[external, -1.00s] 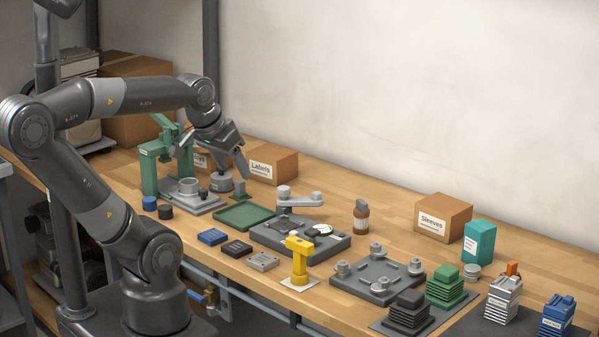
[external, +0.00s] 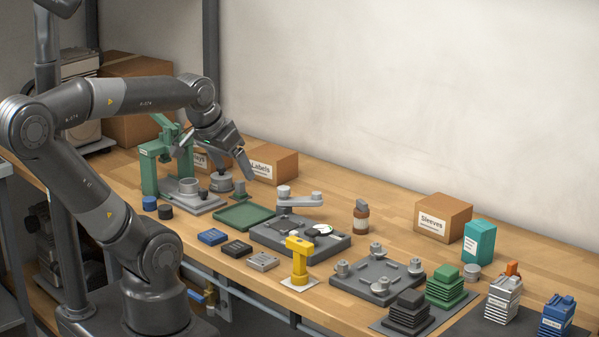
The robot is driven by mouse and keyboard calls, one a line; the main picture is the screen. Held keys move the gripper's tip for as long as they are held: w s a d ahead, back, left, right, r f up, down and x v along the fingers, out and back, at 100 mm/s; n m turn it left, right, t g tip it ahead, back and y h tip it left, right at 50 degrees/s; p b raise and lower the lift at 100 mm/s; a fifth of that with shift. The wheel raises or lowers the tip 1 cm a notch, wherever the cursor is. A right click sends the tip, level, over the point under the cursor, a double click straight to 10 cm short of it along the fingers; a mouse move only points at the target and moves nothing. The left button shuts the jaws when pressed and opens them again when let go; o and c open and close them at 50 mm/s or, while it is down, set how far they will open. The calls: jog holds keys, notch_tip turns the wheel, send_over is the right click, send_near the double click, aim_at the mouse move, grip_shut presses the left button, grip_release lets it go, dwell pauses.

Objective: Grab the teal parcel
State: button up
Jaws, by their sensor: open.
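The teal parcel (external: 479,243) is an upright box with a white label on its left face. It stands on the bench at the right, beside the Sleeves carton. My gripper (external: 215,174) is far to its left, above the bench near the green press and the Labels carton. Its jaws are open and apart from the parcel. I see nothing held between them.
The Sleeves carton (external: 443,217) stands left of the parcel. A small grey cylinder (external: 472,271) and a green finned block (external: 446,287) are in front of it. Bench behind the bottle is clear.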

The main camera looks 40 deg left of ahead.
jog(key=w+d+r, duration=0.2)
jog(key=w, duration=0.4)
jog(key=w+d+r, duration=0.2)
jog(key=w+d, duration=0.1)
jog(key=w, duration=0.2)
jog(key=m+g+h, duration=0.1)
jog(key=m, duration=0.2)
send_over(474, 226)
jog(key=s, duration=0.3)
jog(key=f, duration=1.4)
jog(key=shift+w+a+f, duration=0.25)
jog(key=shift+a+f, duration=0.05)
jog(key=x, duration=0.5)
jog(key=shift+d+f, duration=0.1)
jog(key=shift+f, duration=0.05)
jog(key=shift+d+x, duration=0.15)
jog(key=shift+x, duration=1.2)
jog(key=shift+d+x, duration=0.1)
jog(key=shift+x, duration=1.2)
jog(key=shift+w, duration=0.15)
jog(key=shift+c, duration=0.2)
